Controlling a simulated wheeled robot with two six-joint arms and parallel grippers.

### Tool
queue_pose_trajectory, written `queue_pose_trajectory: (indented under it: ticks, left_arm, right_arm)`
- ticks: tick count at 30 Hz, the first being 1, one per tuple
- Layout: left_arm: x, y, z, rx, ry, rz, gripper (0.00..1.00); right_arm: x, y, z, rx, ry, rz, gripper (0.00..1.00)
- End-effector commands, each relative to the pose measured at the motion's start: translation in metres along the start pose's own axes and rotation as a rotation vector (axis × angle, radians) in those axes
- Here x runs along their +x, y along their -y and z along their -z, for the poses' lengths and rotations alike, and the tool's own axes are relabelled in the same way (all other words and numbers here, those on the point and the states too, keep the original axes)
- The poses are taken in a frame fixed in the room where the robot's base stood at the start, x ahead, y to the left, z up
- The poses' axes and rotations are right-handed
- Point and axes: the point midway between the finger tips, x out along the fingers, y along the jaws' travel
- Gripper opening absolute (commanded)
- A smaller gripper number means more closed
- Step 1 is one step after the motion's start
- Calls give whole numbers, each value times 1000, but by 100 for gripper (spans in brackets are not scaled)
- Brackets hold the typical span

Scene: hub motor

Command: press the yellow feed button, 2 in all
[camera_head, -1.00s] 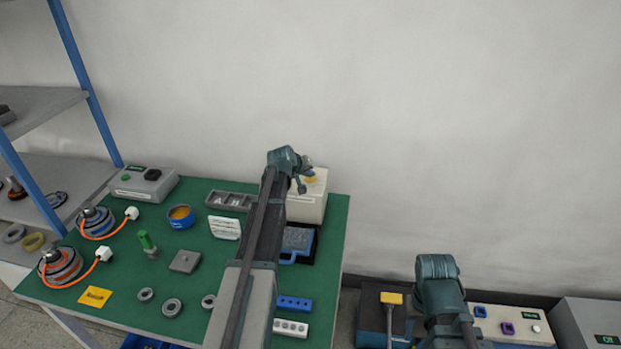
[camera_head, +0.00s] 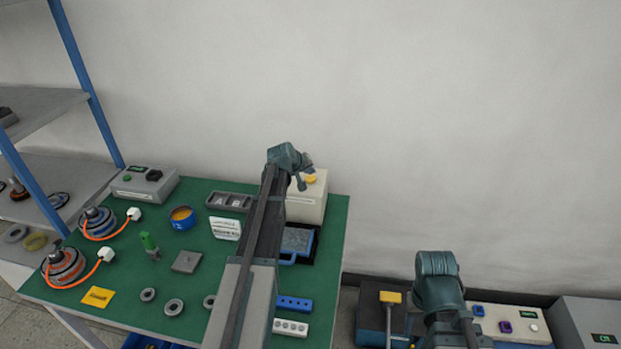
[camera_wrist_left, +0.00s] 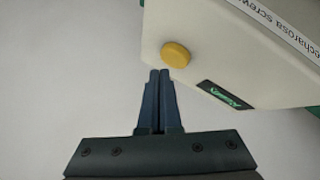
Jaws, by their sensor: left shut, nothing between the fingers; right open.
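The yellow feed button (camera_head: 311,179) sits on a cream box (camera_head: 308,208) at the table's back right corner. In the left wrist view the round button (camera_wrist_left: 175,55) stands out from the box face (camera_wrist_left: 215,50), close to the box edge. My left gripper (camera_wrist_left: 161,72) is shut and empty. In that picture its tips appear just below and left of the button; I cannot tell whether they touch it. In the head view this gripper (camera_head: 303,175) is at the box top.
The green table (camera_head: 205,260) holds a blue pot (camera_head: 182,217), two motors with orange cables, a grey control box (camera_head: 145,183), a white sign (camera_head: 225,229) and several rings. The wall is behind the box.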

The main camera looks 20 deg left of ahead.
Motion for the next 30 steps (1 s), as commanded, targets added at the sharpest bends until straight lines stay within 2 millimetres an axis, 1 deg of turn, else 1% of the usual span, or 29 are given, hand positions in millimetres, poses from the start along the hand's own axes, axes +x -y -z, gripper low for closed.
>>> queue_pose_trajectory:
  ticks: [5,15,18,30]
  left_arm:
    - [-7,-5,5,0,0,0,0]
    - [-31,-22,22,0,0,0,0]
    - [-36,-26,26,0,0,0,0]
    - [-35,-25,25,0,0,0,0]
  right_arm:
    - [-10,-1,-1,0,0,0,50]
    - [-44,-4,-3,0,0,0,50]
    - [-51,-5,-3,0,0,0,50]
    - [-50,-5,-3,0,0,0,50]
